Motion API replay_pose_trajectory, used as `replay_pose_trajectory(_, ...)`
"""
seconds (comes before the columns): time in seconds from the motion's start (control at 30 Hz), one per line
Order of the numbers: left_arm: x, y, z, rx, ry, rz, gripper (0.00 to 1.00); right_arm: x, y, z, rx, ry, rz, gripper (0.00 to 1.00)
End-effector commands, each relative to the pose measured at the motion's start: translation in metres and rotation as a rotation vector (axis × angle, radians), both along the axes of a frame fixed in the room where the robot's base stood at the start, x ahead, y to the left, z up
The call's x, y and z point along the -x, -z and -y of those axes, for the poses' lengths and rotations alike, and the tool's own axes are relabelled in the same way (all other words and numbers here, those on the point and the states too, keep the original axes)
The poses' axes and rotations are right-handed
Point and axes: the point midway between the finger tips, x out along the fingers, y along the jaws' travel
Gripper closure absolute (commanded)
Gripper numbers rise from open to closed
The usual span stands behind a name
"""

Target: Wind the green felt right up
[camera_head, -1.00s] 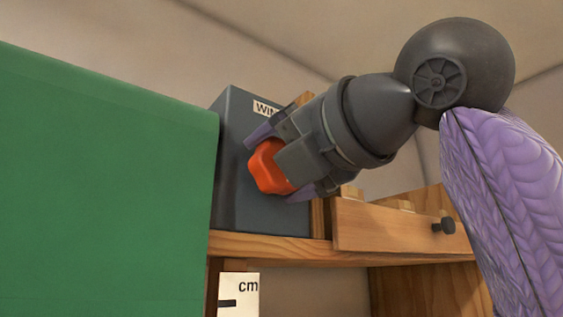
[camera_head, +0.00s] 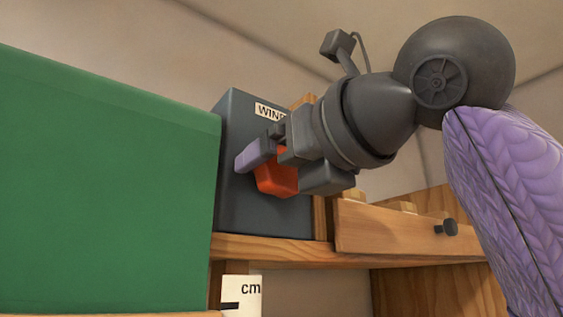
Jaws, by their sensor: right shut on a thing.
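The green felt (camera_head: 105,190) hangs as a broad sheet across the left of the view. Its lower edge shows near the bottom of the picture. A dark grey box (camera_head: 235,205) with a partly hidden label beginning "WIN" (camera_head: 268,111) stands just right of it. An orange-red knob (camera_head: 275,182) sits on the box's front. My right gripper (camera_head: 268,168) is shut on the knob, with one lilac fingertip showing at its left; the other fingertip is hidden. My left gripper is not in view.
The box stands on a wooden shelf (camera_head: 275,250). A wooden drawer (camera_head: 385,230) with a dark knob (camera_head: 446,228) is to the right, below my arm. A white scale marked "cm" (camera_head: 241,296) is under the shelf, beside the felt.

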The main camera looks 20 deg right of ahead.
Motion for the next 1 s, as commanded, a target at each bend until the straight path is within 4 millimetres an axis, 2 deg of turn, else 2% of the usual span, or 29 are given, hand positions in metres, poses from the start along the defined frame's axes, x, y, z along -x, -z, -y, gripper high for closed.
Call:
replay_pose_trajectory(0.3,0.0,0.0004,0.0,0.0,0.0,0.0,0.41,-0.001,0.0023,-0.0006,0.102,0.001,0.029,0.72)
replay_pose_trajectory(0.83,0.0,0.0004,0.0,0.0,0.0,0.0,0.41,-0.0008,0.0022,-0.0009,0.122,0.001,0.036,0.72)
replay_pose_trajectory(0.87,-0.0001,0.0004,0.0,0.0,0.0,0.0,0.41,-0.0008,0.0021,-0.0009,0.122,0.001,0.036,0.09)
replay_pose_trajectory(0.9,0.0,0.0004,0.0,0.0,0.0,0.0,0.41,-0.0007,0.002,-0.0009,0.122,0.001,0.037,0.0)
replay_pose_trajectory(1.0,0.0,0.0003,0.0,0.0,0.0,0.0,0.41,-0.0006,0.0016,-0.0008,0.12,0.0,0.038,0.0)
